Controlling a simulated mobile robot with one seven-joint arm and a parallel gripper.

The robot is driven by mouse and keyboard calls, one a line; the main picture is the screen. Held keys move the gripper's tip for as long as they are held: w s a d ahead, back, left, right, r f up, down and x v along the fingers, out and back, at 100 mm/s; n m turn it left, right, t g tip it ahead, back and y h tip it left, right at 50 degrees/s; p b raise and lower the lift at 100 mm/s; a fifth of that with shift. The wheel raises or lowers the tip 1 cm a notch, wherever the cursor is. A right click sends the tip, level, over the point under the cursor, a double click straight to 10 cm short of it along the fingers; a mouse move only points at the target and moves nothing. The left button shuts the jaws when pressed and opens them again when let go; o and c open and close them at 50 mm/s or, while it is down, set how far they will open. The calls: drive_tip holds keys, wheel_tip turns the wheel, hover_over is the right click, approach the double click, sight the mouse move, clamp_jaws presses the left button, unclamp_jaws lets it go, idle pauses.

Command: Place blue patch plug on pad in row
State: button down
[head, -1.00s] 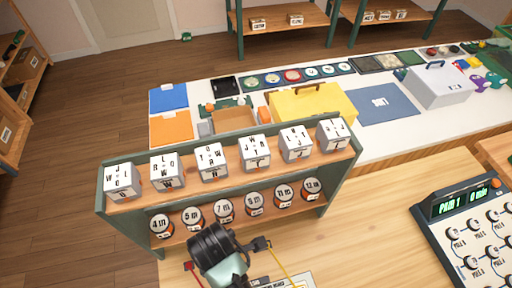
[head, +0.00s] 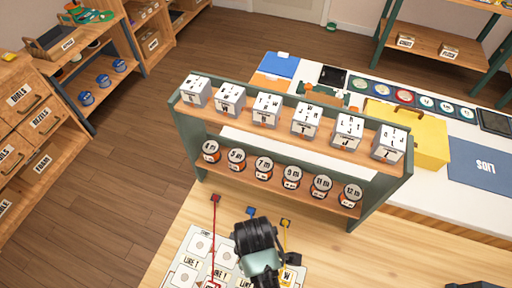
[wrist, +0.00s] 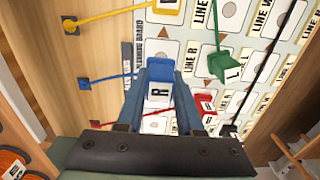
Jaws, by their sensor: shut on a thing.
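My gripper (wrist: 160,88) is shut on the blue plug (wrist: 160,70) in the wrist view, a finger on each side. The plug has a white face lettered R, and its blue cord runs left to a blue anchor (wrist: 83,83). It is over the white board (wrist: 232,95); I cannot tell if it touches. A pad (wrist: 162,48) shows just beyond the plug. In the head view my gripper's dark wrist (head: 254,236) is over the board (head: 178,252) and hides the blue plug.
In the wrist view a green plug (wrist: 221,65), a red plug (wrist: 203,106) and a yellow plug (wrist: 166,9) are on the board, with cords across it.

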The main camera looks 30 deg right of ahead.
drive_tip(key=shift+f, duration=2.35)
drive_tip(key=shift+f, duration=0.15)
drive_tip(key=c, duration=0.5)
unclamp_jaws()
drive_tip(key=shift+c, duration=0.2)
wheel_tip(320, 180, up, 12)
drive_tip(key=shift+r, duration=0.2)
